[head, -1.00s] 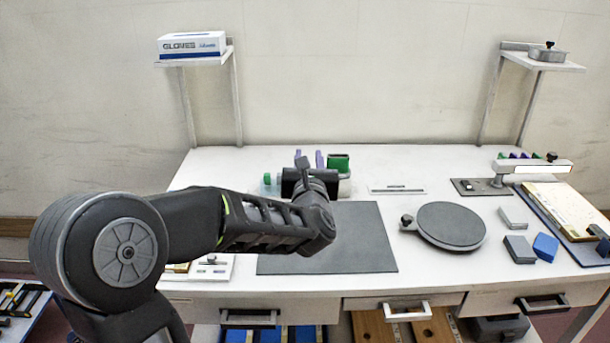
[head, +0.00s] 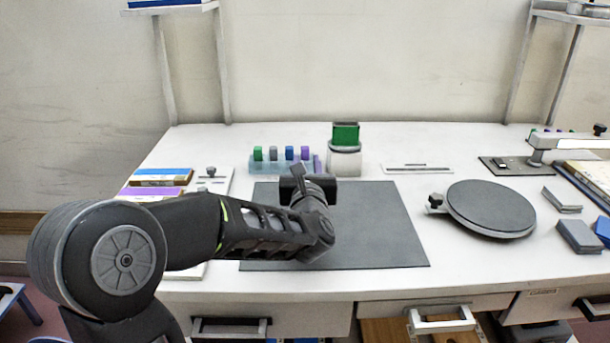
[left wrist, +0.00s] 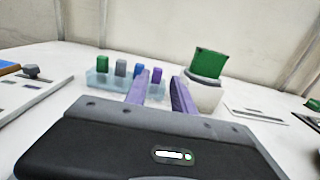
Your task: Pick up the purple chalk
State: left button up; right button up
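The purple chalk (head: 305,153) stands at the right end of a row in a pale blue, see-through rack (head: 256,167) at the back of the table. It also shows in the left wrist view (left wrist: 156,76), where it appears between my left gripper's purple fingers and beyond them. My left gripper (left wrist: 162,84) is open and empty, pointing at the rack from the front. In the head view my left gripper (head: 307,169) is partly hidden by its own wrist and overlaps the rack's right end. My right gripper is in neither view.
Green (head: 258,153), grey (head: 273,154) and blue (head: 289,153) chalks share the rack. A white container with a green block (head: 345,134) stands close right of it. A dark mat (head: 385,230) lies below my arm. A round turntable (head: 490,208) stands to the right.

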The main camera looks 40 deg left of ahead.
aim_at(305, 152)
pick_arm(q)
jog(key=shift+w+a+f+b, duration=0.1)
jog(key=shift+f+b, duration=0.05)
jog(key=shift+f, duration=0.35)
jog(key=shift+w+a+f+b, duration=0.1)
jog(key=shift+f+b, duration=0.05)
jog(key=shift+f, duration=0.3)
jog(key=shift+d+r, duration=0.1)
jog(key=shift+x, duration=1.3)
jog(key=p+x, duration=0.1)
jog(key=x, duration=0.4)
jog(key=shift+c, duration=0.2)
